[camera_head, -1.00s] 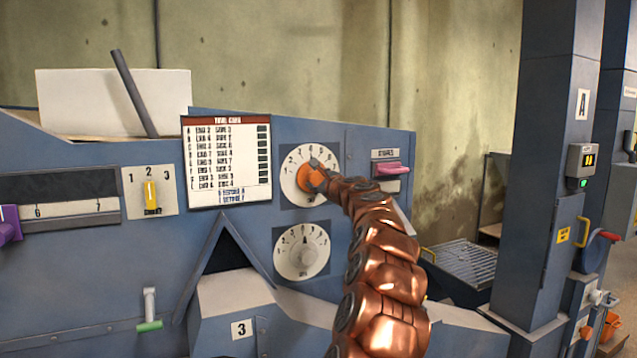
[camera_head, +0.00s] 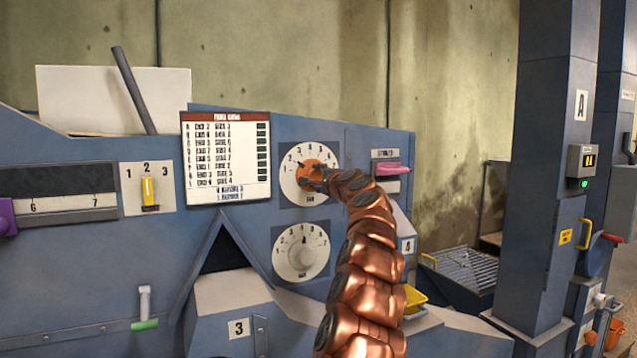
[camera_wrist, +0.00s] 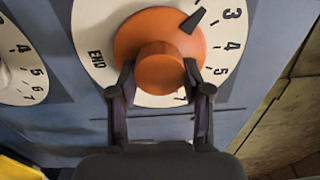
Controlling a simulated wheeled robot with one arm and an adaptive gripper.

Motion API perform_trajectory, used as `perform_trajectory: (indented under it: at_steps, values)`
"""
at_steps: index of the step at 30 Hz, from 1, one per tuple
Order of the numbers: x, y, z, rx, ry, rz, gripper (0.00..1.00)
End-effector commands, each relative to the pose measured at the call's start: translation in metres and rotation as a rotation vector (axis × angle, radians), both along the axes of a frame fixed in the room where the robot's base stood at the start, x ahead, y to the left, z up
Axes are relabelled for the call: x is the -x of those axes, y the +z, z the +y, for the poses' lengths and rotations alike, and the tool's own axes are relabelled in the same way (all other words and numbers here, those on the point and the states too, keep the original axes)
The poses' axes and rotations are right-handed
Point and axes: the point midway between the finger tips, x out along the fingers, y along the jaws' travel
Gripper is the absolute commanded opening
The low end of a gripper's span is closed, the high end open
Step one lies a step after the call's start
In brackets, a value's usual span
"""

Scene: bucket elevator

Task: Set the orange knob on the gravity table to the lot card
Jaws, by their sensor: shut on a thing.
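The orange knob (camera_head: 307,168) sits on a white numbered dial (camera_head: 291,186) on the blue gravity table (camera_head: 350,150). My gripper (camera_head: 324,179) reaches it from the lower right. In the wrist view my gripper (camera_wrist: 160,90) has its two dark fingers on either side of the raised boss of the orange knob (camera_wrist: 165,70), shut on it. The knob's dark pointer (camera_wrist: 192,20) points near the 3, a little to its left in that view. "END" shows at the dial's left. The card (camera_head: 228,158) hangs left of the dial; its small rows are hard to read.
A second dial with a grey knob (camera_head: 300,252) is just below. A pink handle (camera_head: 390,168) is to the right and a yellow slider (camera_head: 149,192) to the left. A blue column (camera_head: 545,190) stands further right.

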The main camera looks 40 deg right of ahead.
Motion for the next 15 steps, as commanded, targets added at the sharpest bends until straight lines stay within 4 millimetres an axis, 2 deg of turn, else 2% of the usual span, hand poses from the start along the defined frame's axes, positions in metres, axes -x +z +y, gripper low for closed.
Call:
perform_trajectory:
  at_steps: [15]
  values:
    - [0.0002,0.0015,0.0000,0.048,-0.001,0.015,0.14]
